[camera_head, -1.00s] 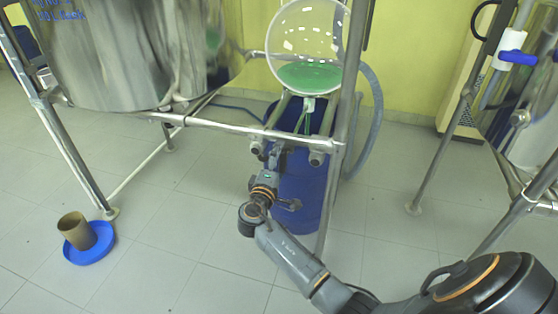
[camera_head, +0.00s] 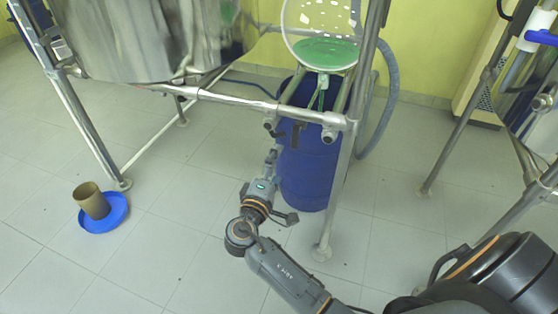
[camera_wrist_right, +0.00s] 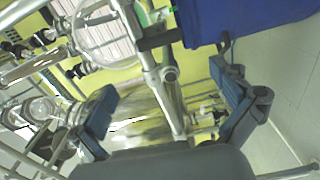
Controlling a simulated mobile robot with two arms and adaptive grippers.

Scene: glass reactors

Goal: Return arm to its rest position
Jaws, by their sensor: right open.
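My right arm (camera_head: 290,275) comes in from the lower right of the head view and bends at a dark wrist joint. My right gripper (camera_head: 272,155) is at its far end, in front of the blue barrel (camera_head: 308,170) and below the frame's horizontal bar. In the right wrist view the gripper (camera_wrist_right: 170,112) has its two fingers spread wide with nothing held between them. A metal post and blurred frame parts show beyond the fingers. The left gripper is not seen.
A steel vessel (camera_head: 150,40) hangs in a pipe frame (camera_head: 215,98). A glass flask with green liquid (camera_head: 325,50) stands above the barrel. A brown cup (camera_head: 92,203) is on a blue dish (camera_head: 117,214) at left. Open tiled floor lies between the dish and my arm.

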